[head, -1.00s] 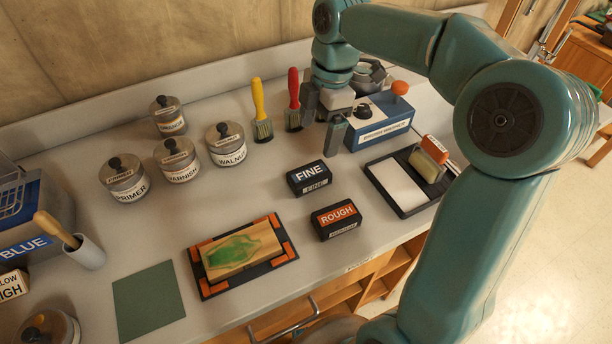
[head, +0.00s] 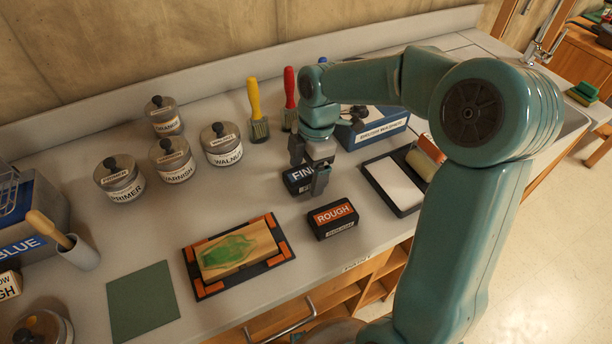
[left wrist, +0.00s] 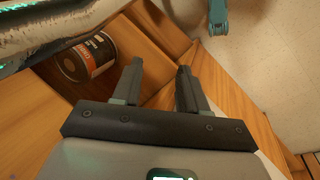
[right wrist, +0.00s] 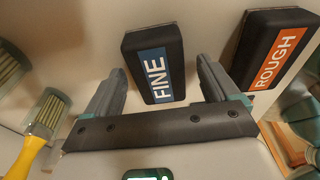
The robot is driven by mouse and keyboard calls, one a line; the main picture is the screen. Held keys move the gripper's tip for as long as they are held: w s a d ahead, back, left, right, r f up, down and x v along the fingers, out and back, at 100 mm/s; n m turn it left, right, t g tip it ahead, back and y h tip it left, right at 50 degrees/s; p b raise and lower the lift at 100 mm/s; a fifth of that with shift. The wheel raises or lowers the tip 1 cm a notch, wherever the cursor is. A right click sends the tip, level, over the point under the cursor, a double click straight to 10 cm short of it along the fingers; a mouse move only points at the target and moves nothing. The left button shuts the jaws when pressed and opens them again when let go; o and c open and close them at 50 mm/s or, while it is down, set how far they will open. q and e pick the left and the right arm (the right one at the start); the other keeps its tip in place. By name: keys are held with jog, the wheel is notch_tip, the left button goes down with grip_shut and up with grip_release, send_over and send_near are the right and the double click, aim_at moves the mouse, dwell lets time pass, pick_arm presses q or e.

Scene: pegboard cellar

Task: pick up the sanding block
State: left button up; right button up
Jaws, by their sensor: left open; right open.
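Two dark sanding blocks are on the bench. The FINE block (head: 295,181) has a blue label and is partly hidden by my right gripper in the head view. The ROUGH block (head: 333,218) has an orange label and lies nearer the bench's front edge. My right gripper (head: 309,180) is open over the FINE block. In the right wrist view the FINE block (right wrist: 155,62) shows between and beyond the open fingers, and the ROUGH block (right wrist: 272,50) lies right of them. My left gripper (left wrist: 160,84) is open and empty in the left wrist view, over wooden shelving.
A board with a green-stained wood piece (head: 238,249) lies left of the blocks. A paint tray (head: 393,186) is to their right. Brushes, including a yellow-handled one (head: 254,98), and labelled jars (head: 222,145) stand behind. A can (left wrist: 88,58) lies in the shelving.

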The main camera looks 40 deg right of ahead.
aim_at(307, 172)
jog(key=shift+w+f, duration=0.1)
jog(key=shift+f, duration=0.15)
dwell(0.4)
jog(key=c, duration=1.1)
jog(key=shift+r, duration=0.15)
jog(key=shift+r, duration=0.6)
notch_tip(307, 172, up, 19)
jog(key=p, duration=0.3)
